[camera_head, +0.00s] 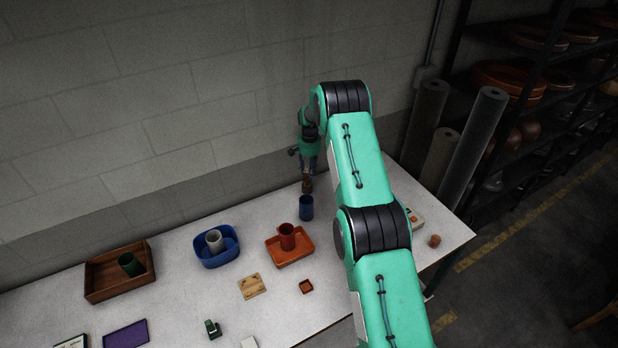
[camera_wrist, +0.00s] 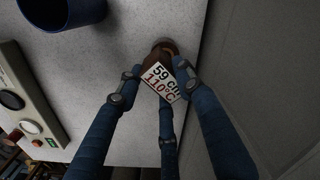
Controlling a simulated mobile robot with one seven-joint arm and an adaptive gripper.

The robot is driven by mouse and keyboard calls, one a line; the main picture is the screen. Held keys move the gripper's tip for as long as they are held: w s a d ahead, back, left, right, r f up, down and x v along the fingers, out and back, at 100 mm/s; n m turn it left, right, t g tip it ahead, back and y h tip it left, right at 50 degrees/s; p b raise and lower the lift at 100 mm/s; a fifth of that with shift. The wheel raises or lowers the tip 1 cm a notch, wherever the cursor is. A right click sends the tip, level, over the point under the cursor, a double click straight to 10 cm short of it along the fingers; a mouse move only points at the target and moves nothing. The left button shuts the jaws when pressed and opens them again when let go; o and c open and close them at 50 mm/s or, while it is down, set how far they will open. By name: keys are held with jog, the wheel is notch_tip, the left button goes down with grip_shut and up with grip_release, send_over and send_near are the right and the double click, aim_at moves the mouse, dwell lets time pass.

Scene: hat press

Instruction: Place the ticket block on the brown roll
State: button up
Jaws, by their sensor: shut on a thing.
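My gripper (camera_head: 308,168) is at the back of the table, near the wall. In the wrist view my gripper (camera_wrist: 160,80) has its blue fingers shut on the ticket block (camera_wrist: 163,82), a small white block marked "59 cm" and "110°C". The brown roll (camera_wrist: 163,47) is directly behind the ticket block in that view and partly hidden by it. In the head view the brown roll (camera_head: 307,186) shows just under my fingertips, and the ticket block cannot be made out. I cannot tell whether block and roll touch.
A dark blue cup (camera_head: 306,208) stands just in front of the roll. An orange tray (camera_head: 290,258) with a red cup and a blue tray (camera_head: 213,262) with a grey cup are to the left. A control box (camera_wrist: 30,100) is on the table. The wall is close behind.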

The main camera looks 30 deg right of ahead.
jog(key=shift+f, duration=0.1)
jog(key=shift+f, duration=1.55)
jog(key=shift+w+f+p, duration=0.2)
jog(key=shift+p, duration=0.2)
jog(key=shift+f, duration=0.3)
jog(key=o, duration=1.2)
jog(key=shift+c, duration=0.2)
jog(key=shift+r, duration=0.2)
jog(key=shift+r+b, duration=0.7)
jog(key=shift+r, duration=5.3)
